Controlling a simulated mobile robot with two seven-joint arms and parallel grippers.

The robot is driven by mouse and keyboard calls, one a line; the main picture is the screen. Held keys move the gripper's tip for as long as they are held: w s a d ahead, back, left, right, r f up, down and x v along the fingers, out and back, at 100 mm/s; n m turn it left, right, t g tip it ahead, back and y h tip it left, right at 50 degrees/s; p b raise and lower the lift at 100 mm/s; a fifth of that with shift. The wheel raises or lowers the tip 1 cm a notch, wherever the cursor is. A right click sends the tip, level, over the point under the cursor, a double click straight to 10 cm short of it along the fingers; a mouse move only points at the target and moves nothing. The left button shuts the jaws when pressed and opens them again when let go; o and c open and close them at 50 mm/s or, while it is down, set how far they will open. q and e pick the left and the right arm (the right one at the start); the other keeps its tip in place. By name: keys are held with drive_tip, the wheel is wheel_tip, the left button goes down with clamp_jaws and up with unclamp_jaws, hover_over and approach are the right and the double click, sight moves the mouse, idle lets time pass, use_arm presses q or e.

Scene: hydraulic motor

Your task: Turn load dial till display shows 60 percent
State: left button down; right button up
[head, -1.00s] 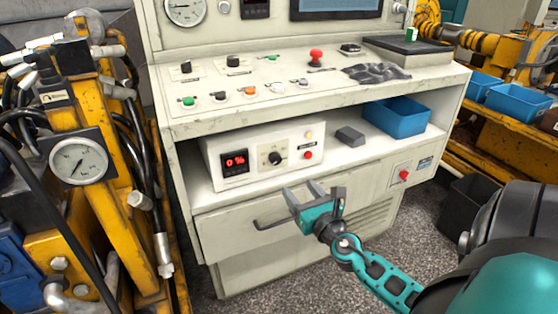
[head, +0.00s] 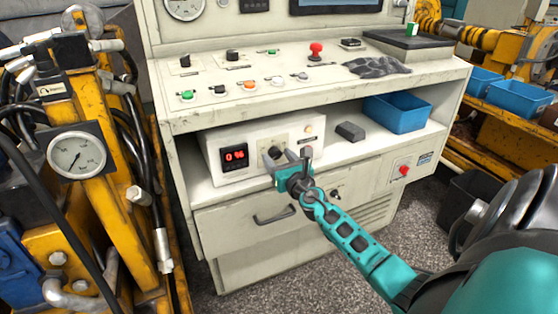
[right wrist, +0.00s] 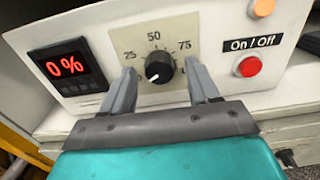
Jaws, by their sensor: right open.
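The load dial (right wrist: 159,70) is a black knob on a white control box (head: 215,145), with a scale around it marked 25, 50 and 75. In the right wrist view its white pointer line aims to the lower left. The red display (right wrist: 67,66) reads 0%; it also shows in the head view (head: 234,156). My right gripper (head: 291,158) is open, its fingers pointing at the box. In the right wrist view the fingertips (right wrist: 160,72) stand on either side of the dial, apart from it. In the head view the gripper partly hides the dial. My left gripper is not in view.
A red On/Off button (right wrist: 249,66) and an orange lamp (right wrist: 263,7) are right of the dial. A dark grey block (head: 350,131) and a blue bin (head: 398,114) share the shelf. A drawer handle (head: 275,215) is below. Yellow machinery stands at the left.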

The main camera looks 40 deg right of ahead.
drive_tip(key=c, duration=1)
drive_tip(key=shift+c, duration=0.2)
